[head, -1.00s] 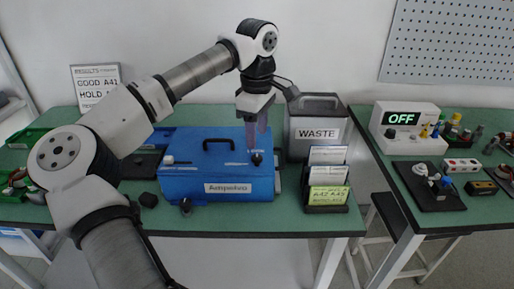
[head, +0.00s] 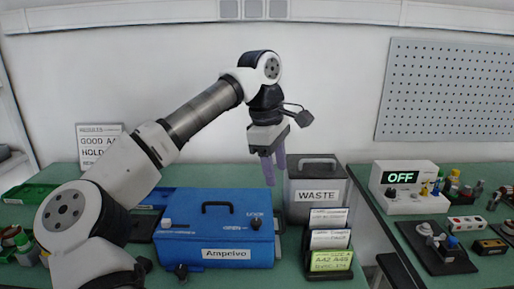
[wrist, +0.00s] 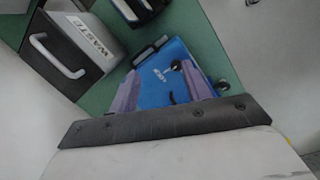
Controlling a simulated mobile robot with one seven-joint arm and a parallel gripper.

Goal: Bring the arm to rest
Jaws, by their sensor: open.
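My gripper (head: 273,168) is open and empty in the head view, fingers pointing down above the back right of the blue box labelled Ampelvo (head: 222,236). In the wrist view my gripper (wrist: 158,92) shows its two purple fingers apart, with the blue box (wrist: 160,72) below and between them. The fingers appear clear of the box. The box's lid is closed, with a black handle on top and a dark knob at its right end.
A grey WASTE bin (head: 317,190) stands just right of my gripper. A card rack (head: 330,240) is in front of it. A results sign (head: 100,143) stands at the back left. A white unit reading OFF (head: 405,187) is on the right table.

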